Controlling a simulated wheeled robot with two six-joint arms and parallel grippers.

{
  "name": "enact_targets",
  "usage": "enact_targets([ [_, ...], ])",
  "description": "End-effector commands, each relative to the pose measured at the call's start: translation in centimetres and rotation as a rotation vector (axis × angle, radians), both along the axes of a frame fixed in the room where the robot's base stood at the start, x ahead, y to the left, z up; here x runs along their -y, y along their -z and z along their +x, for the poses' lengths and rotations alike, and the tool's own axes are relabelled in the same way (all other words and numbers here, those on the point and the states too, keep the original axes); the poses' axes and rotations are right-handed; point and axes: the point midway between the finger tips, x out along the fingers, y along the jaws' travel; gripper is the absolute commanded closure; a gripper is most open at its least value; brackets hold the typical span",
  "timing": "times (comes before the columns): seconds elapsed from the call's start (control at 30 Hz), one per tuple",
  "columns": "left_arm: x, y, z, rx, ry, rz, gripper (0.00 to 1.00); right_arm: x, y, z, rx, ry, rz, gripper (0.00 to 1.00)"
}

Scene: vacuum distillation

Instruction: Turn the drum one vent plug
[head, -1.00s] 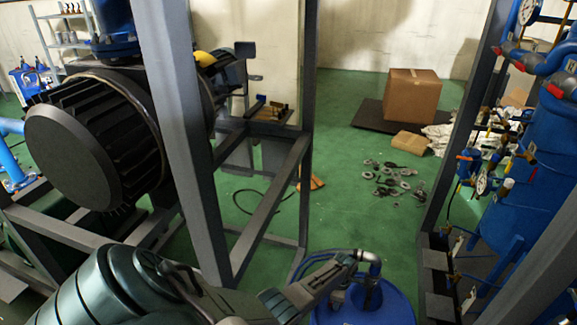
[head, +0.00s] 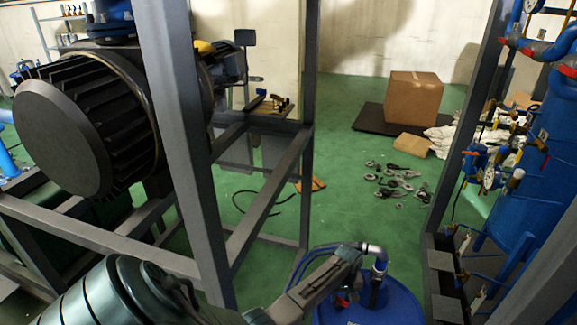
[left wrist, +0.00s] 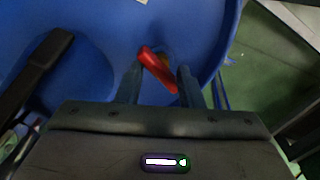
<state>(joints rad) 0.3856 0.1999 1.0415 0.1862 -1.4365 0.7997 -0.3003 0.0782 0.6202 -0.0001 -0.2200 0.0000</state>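The blue drum (head: 395,306) stands at the bottom of the head view, its top partly covered by my left arm. A red lever-like vent plug handle (left wrist: 158,70) lies slanted over the drum top in the left wrist view, with a small yellowish part behind it. A bit of red (head: 342,299) shows under my gripper in the head view. My left gripper (left wrist: 160,78) reaches down to the drum, its two fingers apart, one on each side of the red handle. Whether they touch it is unclear. My right gripper is out of view.
A pipe elbow and hose (head: 374,252) rise from the drum close beside my left gripper. A grey frame post (head: 185,150) stands in front of a black motor (head: 70,135). Blue vessel piping (head: 530,150) is at right. Green floor beyond is mostly open.

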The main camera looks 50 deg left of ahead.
Motion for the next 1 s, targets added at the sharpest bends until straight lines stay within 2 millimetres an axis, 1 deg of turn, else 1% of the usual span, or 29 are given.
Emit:
enact_targets([
  [0.03,0.0,0.7,0.0,0.003,0.054,0.000,0.67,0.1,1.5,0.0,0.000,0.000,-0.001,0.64],
  [0.3,0.0,0.8,0.0,0.003,0.363,0.000,0.67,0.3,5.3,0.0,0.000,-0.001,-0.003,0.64],
  [0.33,0.0,-0.7,0.1,0.004,0.360,0.002,0.67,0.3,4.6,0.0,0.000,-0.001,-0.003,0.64],
  [0.4,0.0,-2.4,0.1,0.003,0.356,0.001,0.67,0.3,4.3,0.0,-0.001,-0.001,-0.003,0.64],
  [0.83,-0.1,-11.0,0.1,0.004,0.352,0.002,0.67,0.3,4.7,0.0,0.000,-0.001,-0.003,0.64],
  [0.9,0.6,-9.9,-1.5,0.005,0.381,0.008,0.67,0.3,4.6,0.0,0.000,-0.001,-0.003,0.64],
  [1.0,1.2,-9.1,-3.2,0.020,0.424,0.024,0.67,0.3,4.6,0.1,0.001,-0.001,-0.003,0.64],
])
